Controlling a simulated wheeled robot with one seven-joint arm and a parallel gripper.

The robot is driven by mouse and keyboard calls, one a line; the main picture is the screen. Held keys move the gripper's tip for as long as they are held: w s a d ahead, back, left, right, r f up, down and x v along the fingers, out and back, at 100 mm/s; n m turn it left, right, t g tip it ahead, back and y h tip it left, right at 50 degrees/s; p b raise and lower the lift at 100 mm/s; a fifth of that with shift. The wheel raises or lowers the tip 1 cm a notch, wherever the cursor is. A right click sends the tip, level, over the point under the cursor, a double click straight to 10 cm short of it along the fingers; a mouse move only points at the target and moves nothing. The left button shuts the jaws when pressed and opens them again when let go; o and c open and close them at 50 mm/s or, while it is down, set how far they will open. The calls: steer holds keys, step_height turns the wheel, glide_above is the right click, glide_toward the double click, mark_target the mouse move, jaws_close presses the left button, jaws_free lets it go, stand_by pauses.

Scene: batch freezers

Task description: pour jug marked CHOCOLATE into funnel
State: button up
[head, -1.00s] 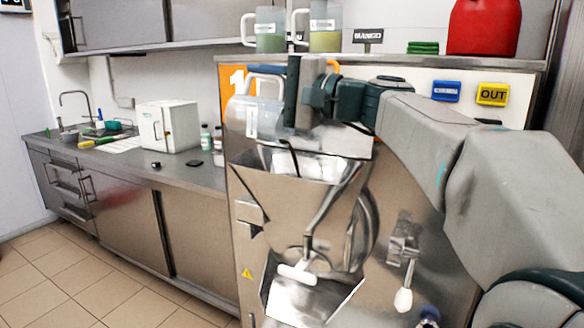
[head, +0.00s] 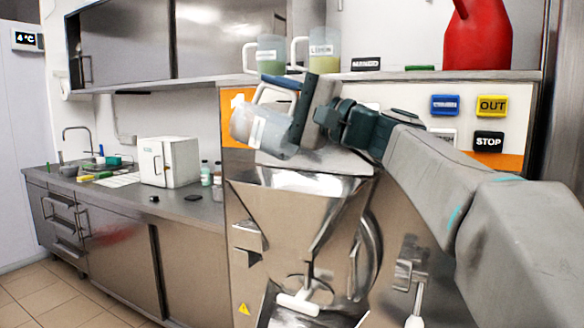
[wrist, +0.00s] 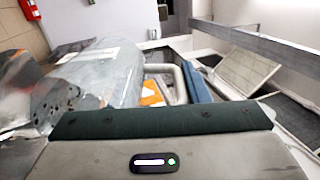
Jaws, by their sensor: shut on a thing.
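A clear, frosted jug (head: 262,132) hangs above the steel funnel (head: 300,205), tilted, with its handle (head: 262,92) on the upper side. Its pale label is too blurred to read. My gripper (head: 298,98) is shut on the jug at its handle side. In the wrist view the jug (wrist: 110,75) lies slantwise beyond my gripper, with its handle (wrist: 183,82) near a blue finger (wrist: 198,88). Shiny metal shows beside its left end. I see no stream leaving the jug, and its contents are not clear.
Two handled jugs, one greenish (head: 270,55) and one yellowish (head: 324,50), stand on the shelf above. A MANGO sign (head: 366,64) and a red container (head: 478,38) are there too. A white box (head: 168,162) sits on the left counter. Machine buttons (head: 489,140) are behind my arm.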

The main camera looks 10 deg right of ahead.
mark_target(257, 104)
steer(key=a+p, duration=0.1)
steer(key=p, duration=0.1)
steer(key=w+g+h+p, duration=0.1)
steer(key=p, duration=0.2)
steer(key=shift+a+r+h, duration=0.25)
steer(key=shift+a+h, duration=0.05)
steer(key=shift+a, duration=0.1)
steer(key=shift+w+a+f+g+p, duration=0.15)
steer(key=shift+f+g+p, duration=0.15)
steer(key=shift+p, duration=0.1)
steer(key=shift+f, duration=0.4)
steer(key=shift+h, duration=0.4)
steer(key=shift+w+a+p, duration=0.1)
steer(key=shift+a+p, duration=0.05)
steer(key=shift+p, duration=0.15)
